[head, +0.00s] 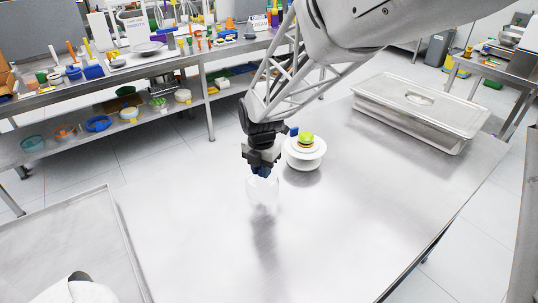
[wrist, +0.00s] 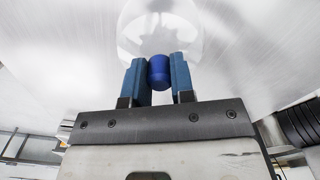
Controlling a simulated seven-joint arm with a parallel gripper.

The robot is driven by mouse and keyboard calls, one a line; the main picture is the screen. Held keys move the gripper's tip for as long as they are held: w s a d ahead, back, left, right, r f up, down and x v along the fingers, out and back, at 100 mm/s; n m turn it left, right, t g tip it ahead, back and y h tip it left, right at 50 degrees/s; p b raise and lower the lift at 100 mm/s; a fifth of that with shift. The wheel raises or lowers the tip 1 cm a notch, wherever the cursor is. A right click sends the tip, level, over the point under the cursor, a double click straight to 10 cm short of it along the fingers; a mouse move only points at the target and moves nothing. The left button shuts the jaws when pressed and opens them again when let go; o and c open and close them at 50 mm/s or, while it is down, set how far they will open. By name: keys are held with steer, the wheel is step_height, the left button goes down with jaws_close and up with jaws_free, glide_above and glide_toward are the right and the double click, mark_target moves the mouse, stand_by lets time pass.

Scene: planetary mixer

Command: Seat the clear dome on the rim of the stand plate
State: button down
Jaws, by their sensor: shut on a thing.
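The clear dome (head: 262,194) hangs under my gripper (head: 262,172) in the head view, above the steel table. In the wrist view, my gripper (wrist: 159,75) is shut on the dome's blue knob (wrist: 160,72), and the transparent dome (wrist: 160,27) shows beyond the fingertips. The white stand (head: 304,160) stands upright on the table, to the right of and behind the dome. A green and yellow item (head: 306,140) sits on top of its plate. The dome is apart from the stand. The stand is not clearly visible in the wrist view.
A lidded steel pan (head: 420,105) lies at the back right of the table. The table's front and left (head: 190,230) are clear. A tray-like steel surface (head: 55,240) is at the left. Shelves with utensils and bowls (head: 100,123) stand behind.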

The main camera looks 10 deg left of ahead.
steer(key=shift+r, duration=0.65)
step_height(320, 180, up, 2)
steer(key=shift+r, duration=0.1)
steer(key=s+d, duration=0.3)
steer(key=s, duration=0.4)
steer(key=s+d+r, duration=0.1)
steer(key=s+d, duration=0.3)
steer(key=s, duration=0.3)
steer(key=shift+d, duration=0.25)
steer(key=shift+s+r, duration=0.1)
steer(key=w+d+r, duration=0.1)
steer(key=w+r, duration=0.3)
steer(key=w, duration=0.6)
steer(key=w+d+r+m, duration=0.1)
steer(key=w+r, duration=0.3)
steer(key=w, duration=0.6)
steer(key=w+d+r, duration=0.2)
steer(key=w+r, duration=0.2)
steer(key=w, duration=0.6)
steer(key=shift+w+r, duration=0.15)
steer(key=shift+w, duration=0.25)
steer(key=shift+d, duration=0.1)
steer(key=shift+f, duration=2.45)
